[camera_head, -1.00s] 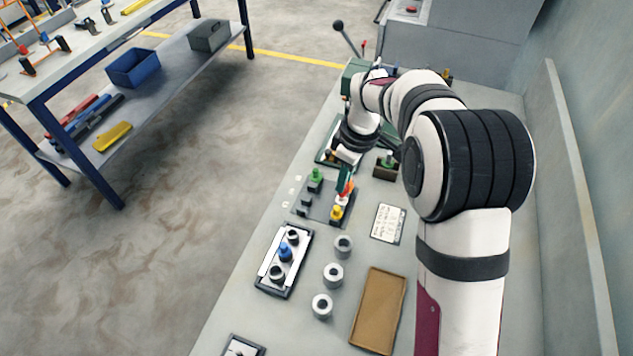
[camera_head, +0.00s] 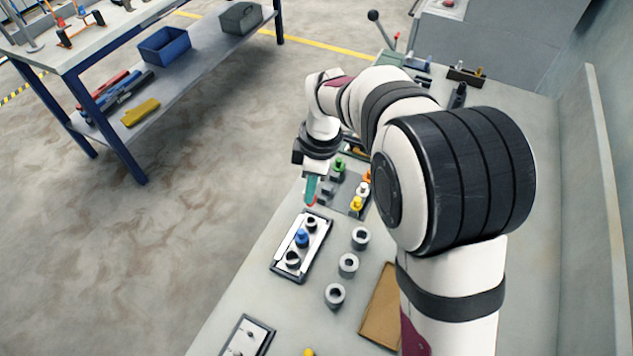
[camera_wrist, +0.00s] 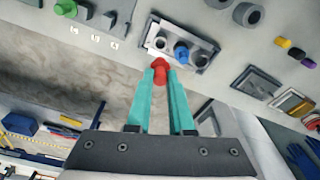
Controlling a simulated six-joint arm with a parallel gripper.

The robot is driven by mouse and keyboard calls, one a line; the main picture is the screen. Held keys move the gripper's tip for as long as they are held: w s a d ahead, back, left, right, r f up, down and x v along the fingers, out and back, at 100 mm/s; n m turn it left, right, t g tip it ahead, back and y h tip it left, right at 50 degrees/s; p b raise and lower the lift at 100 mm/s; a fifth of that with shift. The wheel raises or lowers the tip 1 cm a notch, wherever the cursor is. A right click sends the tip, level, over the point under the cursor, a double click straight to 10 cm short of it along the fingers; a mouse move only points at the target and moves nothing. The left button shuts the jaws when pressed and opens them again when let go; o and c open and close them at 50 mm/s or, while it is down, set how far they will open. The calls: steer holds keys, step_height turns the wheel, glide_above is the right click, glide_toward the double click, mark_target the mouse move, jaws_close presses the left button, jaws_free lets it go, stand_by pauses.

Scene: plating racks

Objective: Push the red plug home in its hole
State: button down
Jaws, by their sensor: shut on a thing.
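My gripper (camera_head: 312,199) has teal fingers and is shut on the red plug (camera_wrist: 160,68), which sticks out past the fingertips. In the head view the red plug (camera_head: 311,204) shows as a small red tip, just beyond the far end of a rack (camera_head: 275,270) with a light plate and dark frame. The rack holds a blue plug (camera_head: 302,238) in its middle, with an open dark-rimmed hole (camera_head: 312,223) at the far end and another (camera_head: 292,258) at the near end. In the wrist view the rack (camera_wrist: 212,46) and blue plug (camera_wrist: 181,52) lie beyond the red plug, which looks apart from the holes.
A grey stand (camera_head: 344,190) holds green (camera_head: 339,165), yellow (camera_head: 356,204) and other plugs behind the rack. Three grey rings (camera_head: 348,264) stand right of it. A brown tray (camera_head: 380,306) lies further right. Another rack (camera_head: 247,338) is at the near edge.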

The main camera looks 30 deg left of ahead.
mark_target(313, 204)
steer(key=shift+f, duration=2.9)
steer(key=shift+f, duration=1.55)
steer(key=shift+r, duration=1.3)
steer(key=shift+f, duration=1.3)
steer(key=c, duration=0.7)
jaws_free()
steer(key=r, duration=0.5)
steer(key=d+r, duration=0.1)
steer(key=r, duration=0.4)
steer(key=d+r, duration=0.1)
steer(key=r, duration=0.4)
steer(key=shift+w+r, duration=0.35)
